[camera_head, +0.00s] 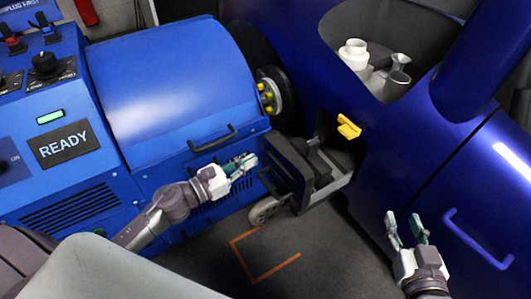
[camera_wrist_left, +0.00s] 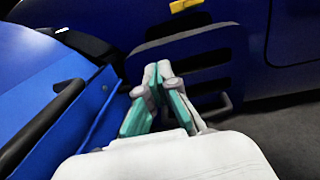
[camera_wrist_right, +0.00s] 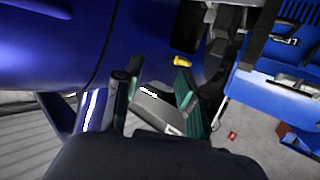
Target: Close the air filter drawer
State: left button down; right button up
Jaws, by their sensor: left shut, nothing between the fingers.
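The air filter drawer (camera_head: 325,178) is a dark box that stands out of an opening in the blue car body, with a dark front panel facing left. In the left wrist view its front panel (camera_wrist_left: 205,48) shows ahead, with a bar handle low on its right. My left gripper (camera_head: 248,161) is shut and empty, just left of the drawer front. In the left wrist view its closed fingertips (camera_wrist_left: 158,68) overlap the panel; I cannot tell whether they touch it. My right gripper (camera_head: 407,220) is open and empty, right of the drawer, near the blue door.
A blue dynamometer (camera_head: 175,85) with a READY sign (camera_head: 64,145) stands on the left, close to my left arm. A yellow lever (camera_head: 348,127) sits above the drawer.

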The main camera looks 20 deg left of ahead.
aim_at(273, 149)
pick_arm(q)
jog(key=x, duration=0.5)
jog(key=shift+w+d, duration=0.1)
jog(key=shift+w, duration=0.1)
pick_arm(e)
jog(key=shift+r, duration=0.1)
pick_arm(q)
jog(key=shift+w, duration=0.1)
pick_arm(e)
jog(key=shift+w, duration=0.1)
